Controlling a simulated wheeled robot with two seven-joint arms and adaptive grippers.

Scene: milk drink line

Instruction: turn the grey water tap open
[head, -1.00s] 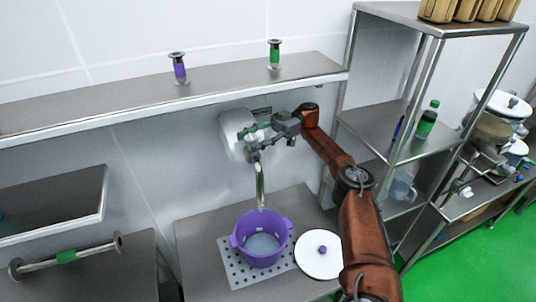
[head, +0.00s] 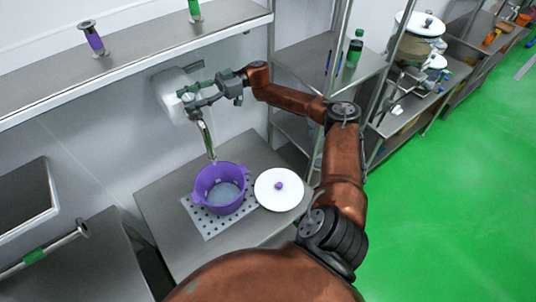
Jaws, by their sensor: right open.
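The water tap has a curved metal spout (head: 207,142) that comes down from a white wall unit (head: 169,97). My right gripper (head: 190,96) is open at the top of the tap, in front of the white unit. Its dark fingers cover the handle, so I cannot tell the handle's position or whether the fingers touch it. The spout's end is above a purple pot (head: 201,200), which has a pale bluish inside. I cannot make out whether water is running. My left gripper is not in view.
The pot stands on a perforated plate (head: 207,225) on a steel table (head: 160,205). A white lid (head: 270,199) with a purple knob lies right of the pot. A steel shelf (head: 150,62) runs above the tap. A shelf rack (head: 312,58) stands to the right.

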